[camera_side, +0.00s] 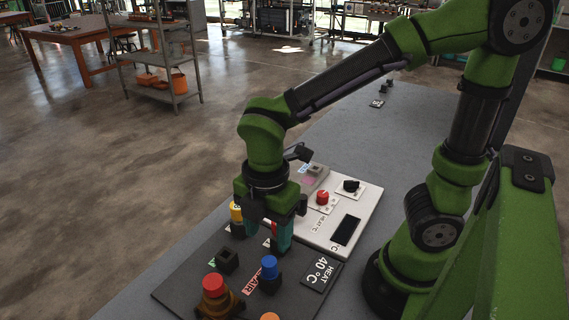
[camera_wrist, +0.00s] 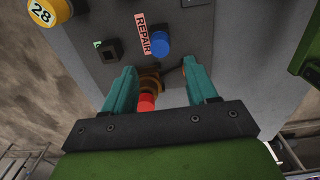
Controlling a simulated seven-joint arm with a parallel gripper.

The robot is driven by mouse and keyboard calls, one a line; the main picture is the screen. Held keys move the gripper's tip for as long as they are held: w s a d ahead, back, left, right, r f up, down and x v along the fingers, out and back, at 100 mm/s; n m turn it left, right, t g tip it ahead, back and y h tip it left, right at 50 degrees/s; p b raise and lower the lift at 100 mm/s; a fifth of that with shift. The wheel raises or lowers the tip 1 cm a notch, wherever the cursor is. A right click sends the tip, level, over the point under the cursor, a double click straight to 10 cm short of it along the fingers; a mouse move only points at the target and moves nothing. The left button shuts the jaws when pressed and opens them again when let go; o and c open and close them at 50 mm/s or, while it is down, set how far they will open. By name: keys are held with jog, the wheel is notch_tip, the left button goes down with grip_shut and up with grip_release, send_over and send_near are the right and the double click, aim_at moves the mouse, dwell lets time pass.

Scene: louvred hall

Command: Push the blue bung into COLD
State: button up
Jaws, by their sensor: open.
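The blue bung (camera_side: 270,267) stands upright in a black socket on the dark board (camera_side: 190,293), beside the pink REPAIR label (camera_side: 253,281). In the wrist view the blue bung (camera_wrist: 161,42) is beyond my fingertips, apart from them. My gripper (camera_side: 270,240) is open, pointing down over the board behind the blue bung. In the wrist view its teal fingers (camera_wrist: 162,72) are spread wide. An empty black socket (camera_side: 228,260) sits left of the blue bung, with a small green-lettered label beside it. I cannot read COLD on any label.
A red-topped brass fitting (camera_side: 213,286) stands at the front left, an orange top (camera_side: 269,316) at the lower edge. A yellow bung (camera_side: 236,211) stands left of my gripper.

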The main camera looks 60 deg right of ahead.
aim_at(269, 261)
notch_tip(269, 261, down, 10)
jog(key=shift+r, duration=0.15)
dwell(0.4)
dwell(0.4)
grip_shut()
jog(key=shift+w, duration=0.1)
dwell(1.1)
grip_release()
